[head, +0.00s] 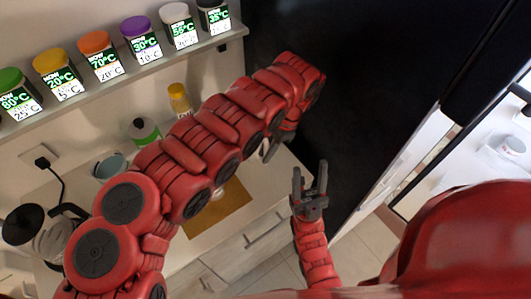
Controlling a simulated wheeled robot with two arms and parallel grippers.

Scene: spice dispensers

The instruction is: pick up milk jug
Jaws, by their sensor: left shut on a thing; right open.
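My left arm reaches across the counter and bends down at its far end. My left gripper (270,148) shows only in part below the last arm links, near the counter's right end. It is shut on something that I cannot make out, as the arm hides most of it. My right gripper (310,184) points up beside the dark panel, with its fingers apart and nothing between them. I cannot make out a milk jug for certain. A clear jug-like vessel with a black lid and handle (38,235) stands at the counter's left.
A shelf (120,80) holds several labelled spice dispensers. A green-and-white bottle (144,132), a yellow-capped jar (180,98), a bluish cup (110,165) and a brown board (215,208) are on the counter. A tall dark panel (370,80) stands behind my grippers.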

